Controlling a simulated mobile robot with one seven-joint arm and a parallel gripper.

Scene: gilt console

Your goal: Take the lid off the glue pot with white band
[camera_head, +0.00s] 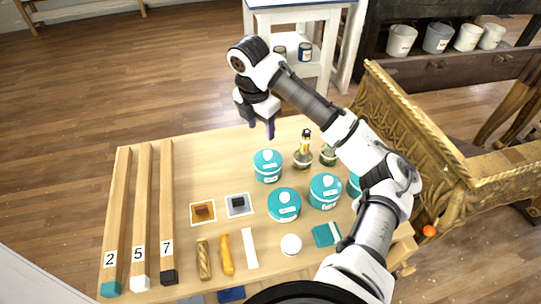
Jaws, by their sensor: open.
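Several teal pots with teal lids stand on the wooden table: one at the back (268,166), one in front (284,205), one to its right (325,191), and one partly hidden behind my arm (353,186). Each of the three clear ones has a pale mark on its lid. The picture is too small to tell which pot has a white band. My gripper (262,128) is open and empty, pointing down above the table's back edge, apart from the back pot and up and behind it in the picture.
Two bottles (303,155) stand right of the back pot. Three numbered wooden bars (142,215) lie left. Small tiles (203,212), a chisel-like tool (227,254), a white strip (250,248) and a white ball (291,244) lie in front. A carved gilt piece (415,120) borders the right.

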